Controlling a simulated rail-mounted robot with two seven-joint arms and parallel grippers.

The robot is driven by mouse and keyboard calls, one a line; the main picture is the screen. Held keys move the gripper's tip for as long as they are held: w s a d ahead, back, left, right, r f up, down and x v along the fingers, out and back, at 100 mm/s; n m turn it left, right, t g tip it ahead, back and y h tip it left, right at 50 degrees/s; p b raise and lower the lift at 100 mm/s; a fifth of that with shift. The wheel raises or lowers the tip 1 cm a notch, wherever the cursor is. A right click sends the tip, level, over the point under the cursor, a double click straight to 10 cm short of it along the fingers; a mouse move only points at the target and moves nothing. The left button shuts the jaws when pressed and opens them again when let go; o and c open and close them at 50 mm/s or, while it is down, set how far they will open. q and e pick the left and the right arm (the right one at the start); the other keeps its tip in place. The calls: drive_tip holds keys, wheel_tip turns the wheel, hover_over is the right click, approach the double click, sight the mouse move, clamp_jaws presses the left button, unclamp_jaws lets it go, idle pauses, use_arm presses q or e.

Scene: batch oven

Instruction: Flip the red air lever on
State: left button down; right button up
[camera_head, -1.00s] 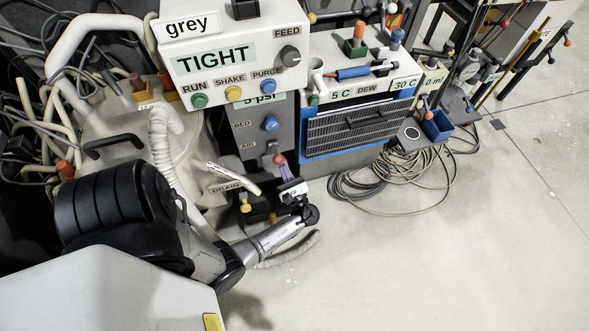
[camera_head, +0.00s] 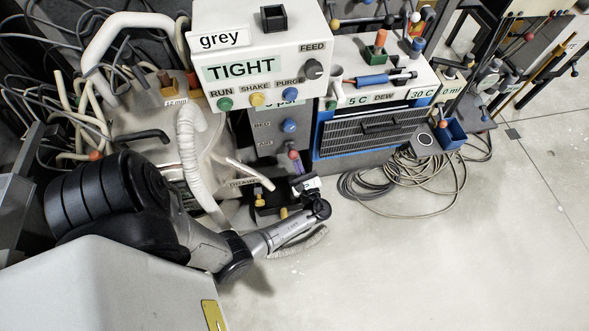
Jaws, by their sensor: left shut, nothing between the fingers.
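The red air lever's round knob (camera_head: 293,155) shows on the dark grey panel, just right of and below the AIR label (camera_head: 265,143). My left gripper (camera_head: 298,168) reaches in from the lower left, with its slim fingers pointing up at the panel. Its fingers are shut with nothing between them, and their tips are right below the red knob. I cannot tell whether they touch it. The lever's stem is mostly hidden, so its setting is unclear. My right gripper is not in view.
A blue knob (camera_head: 290,125) sits above the lever, and a yellow-ended drain handle (camera_head: 259,201) is at its lower left. The white control box (camera_head: 300,42) overhangs the panel. A blue-framed dew unit (camera_head: 319,148) stands to the right. Coiled cables (camera_head: 418,179) lie on the floor.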

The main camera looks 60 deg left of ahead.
use_arm(q)
drive_tip(key=f+b+v, duration=0.1)
drive_tip(key=f+v, duration=0.2)
drive_tip(key=v, duration=1)
drive_tip(key=shift+w+a+b, duration=0.3)
drive_tip(key=shift+a+b, duration=0.05)
drive_tip(key=shift+b, duration=0.05)
drive_tip(key=shift+a, duration=0.1)
